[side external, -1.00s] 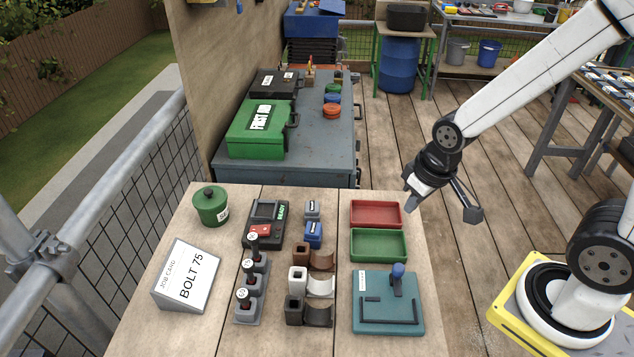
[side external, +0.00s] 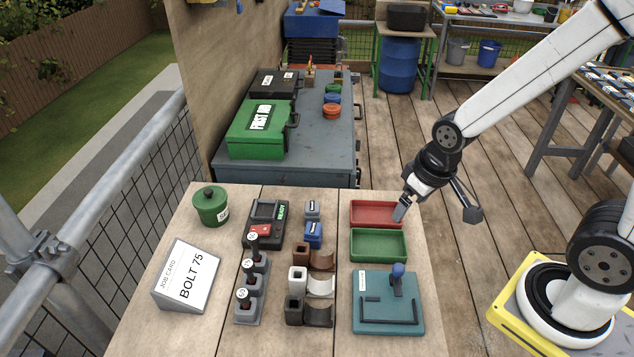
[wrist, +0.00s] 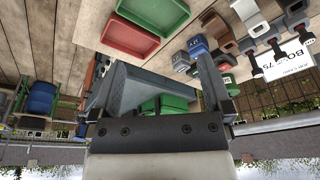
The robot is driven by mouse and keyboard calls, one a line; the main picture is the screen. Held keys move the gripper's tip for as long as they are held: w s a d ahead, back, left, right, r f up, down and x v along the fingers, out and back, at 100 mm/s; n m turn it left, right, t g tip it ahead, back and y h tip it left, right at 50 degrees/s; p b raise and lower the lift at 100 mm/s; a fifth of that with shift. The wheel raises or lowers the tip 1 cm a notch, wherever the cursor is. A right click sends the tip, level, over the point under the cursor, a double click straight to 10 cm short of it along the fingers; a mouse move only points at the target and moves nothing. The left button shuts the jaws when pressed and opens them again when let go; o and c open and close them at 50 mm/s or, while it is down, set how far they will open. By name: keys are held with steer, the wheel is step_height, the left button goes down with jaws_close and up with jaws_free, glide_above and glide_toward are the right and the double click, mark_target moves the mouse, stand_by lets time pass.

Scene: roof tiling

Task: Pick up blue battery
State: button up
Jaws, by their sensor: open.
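The blue battery (side external: 313,232) stands on the bench in the side view, just in front of a similar grey battery (side external: 312,208) and right of a dark charger-like unit (side external: 265,222). The blue battery also shows in the wrist view (wrist: 197,46), beyond the right finger. My gripper (side external: 437,212) is open and empty at the right edge of the bench, with its left finger in front of the red tray. It is well to the right of the blue battery and apart from it. Its two spread fingers show in the wrist view (wrist: 165,82).
A red tray (side external: 352,217) and a green tray (side external: 353,255) lie between my gripper and the batteries.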

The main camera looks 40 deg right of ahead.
steer(key=w+a+f+m+g, duration=0.1)
steer(key=w+a+f+m, duration=0.1)
steer(key=w, duration=0.3)
steer(key=w+a+f+m, duration=0.1)
steer(key=w+m, duration=0.1)
steer(key=w, duration=0.3)
steer(key=m+g, duration=0.2)
steer(key=m, duration=0.4)
glide_above(313, 227)
step_height(313, 227, down, 8)
steer(key=shift+s+r, duration=0.1)
steer(key=shift+f, duration=1.35)
steer(key=shift+f, duration=0.1)
steer(key=shift+f, duration=2.45)
jaws_close()
